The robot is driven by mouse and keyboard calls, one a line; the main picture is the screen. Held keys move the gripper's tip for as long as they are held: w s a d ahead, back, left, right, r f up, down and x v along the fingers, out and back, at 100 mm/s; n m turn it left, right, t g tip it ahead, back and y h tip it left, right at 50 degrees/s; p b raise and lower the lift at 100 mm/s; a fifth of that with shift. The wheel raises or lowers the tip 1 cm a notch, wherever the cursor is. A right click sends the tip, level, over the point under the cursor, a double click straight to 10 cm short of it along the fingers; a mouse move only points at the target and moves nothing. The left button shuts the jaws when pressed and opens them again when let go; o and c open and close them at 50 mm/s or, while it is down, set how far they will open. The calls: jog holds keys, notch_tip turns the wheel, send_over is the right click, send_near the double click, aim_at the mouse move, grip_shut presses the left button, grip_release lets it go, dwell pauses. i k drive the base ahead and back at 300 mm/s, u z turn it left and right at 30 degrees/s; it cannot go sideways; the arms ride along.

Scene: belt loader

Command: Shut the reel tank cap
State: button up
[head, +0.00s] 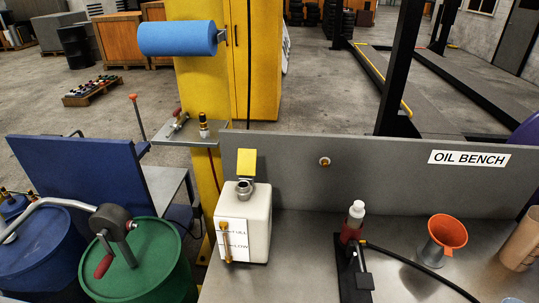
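The white reel tank (242,218) stands upright at the left end of the grey bench. A metal filler neck (245,190) rises from its top. A yellow square cap (247,162) stands raised at the back of the neck, so the cap is open and the mouth of the neck shows. A label reading FULL and LOW is on the tank's front, beside an amber sight tube (226,243). My gripper is not in view.
A red bottle (352,222), a black stand with a hose (352,275) and an orange funnel (446,236) are on the bench right of the tank. A back panel (400,175) rises behind. Green drum (150,270) and yellow post (205,110) are left.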

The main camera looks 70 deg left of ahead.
aim_at(247, 157)
jog(key=z, duration=0.05)
jog(key=i, duration=0.55)
jog(key=u, duration=4.3)
